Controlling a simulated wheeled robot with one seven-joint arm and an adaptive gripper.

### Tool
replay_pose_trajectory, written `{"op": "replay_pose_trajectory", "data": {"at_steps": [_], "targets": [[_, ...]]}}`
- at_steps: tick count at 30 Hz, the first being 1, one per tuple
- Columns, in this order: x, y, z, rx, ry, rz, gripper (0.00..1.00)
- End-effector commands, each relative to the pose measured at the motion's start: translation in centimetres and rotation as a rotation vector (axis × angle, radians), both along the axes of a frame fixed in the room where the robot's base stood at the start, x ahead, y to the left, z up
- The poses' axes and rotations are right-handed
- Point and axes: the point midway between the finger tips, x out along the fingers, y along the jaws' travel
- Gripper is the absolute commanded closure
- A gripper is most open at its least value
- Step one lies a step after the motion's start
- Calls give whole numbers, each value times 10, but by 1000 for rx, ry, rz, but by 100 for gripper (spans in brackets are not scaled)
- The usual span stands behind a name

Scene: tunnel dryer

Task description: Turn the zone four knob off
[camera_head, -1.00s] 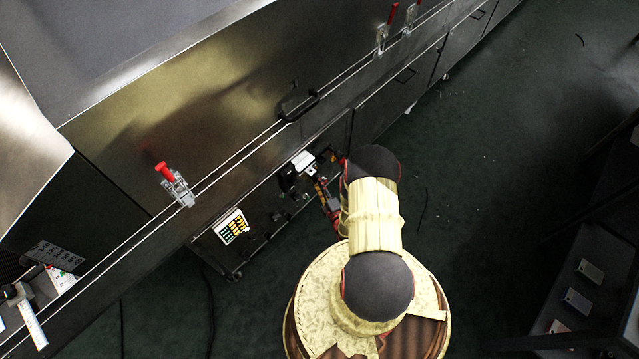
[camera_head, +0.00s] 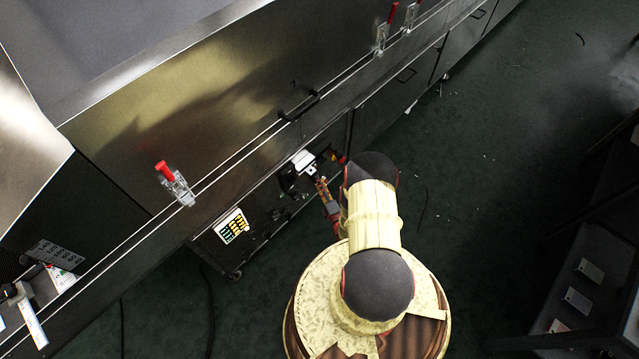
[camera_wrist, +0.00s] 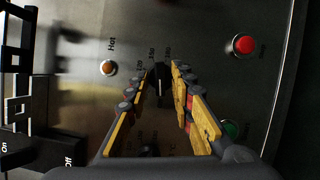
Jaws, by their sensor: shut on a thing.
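My gripper (camera_wrist: 162,78) is in front of a dark metal control panel. In the wrist view its two yellow-and-grey fingers converge on a small black knob (camera_wrist: 160,76) and are shut on it. Small printed numbers sit around this knob; I cannot read a zone number. In the head view my gripper (camera_head: 322,186) reaches to the low panel under the dryer's edge, and the knob itself cannot be made out there.
A red button (camera_wrist: 243,44), a green button (camera_wrist: 231,129) and an orange lamp (camera_wrist: 108,68) marked "Hot" surround the knob. A black part (camera_wrist: 48,150) beside "On" and "Off" labels is at lower left. A red-handled clamp (camera_head: 175,184) and black handle (camera_head: 299,106) stand above. Floor at right is mostly clear.

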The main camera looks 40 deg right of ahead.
Motion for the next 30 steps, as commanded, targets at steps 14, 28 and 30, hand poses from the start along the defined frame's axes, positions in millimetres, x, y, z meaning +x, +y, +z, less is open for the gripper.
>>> {"op": "replay_pose_trajectory", "data": {"at_steps": [14, 28, 30], "targets": [[-2, 1, -1, 1, 1, 1, 72], [-62, 19, -6, 2, 1, -1, 72], [-67, 21, -6, 0, 1, 1, 72]]}}
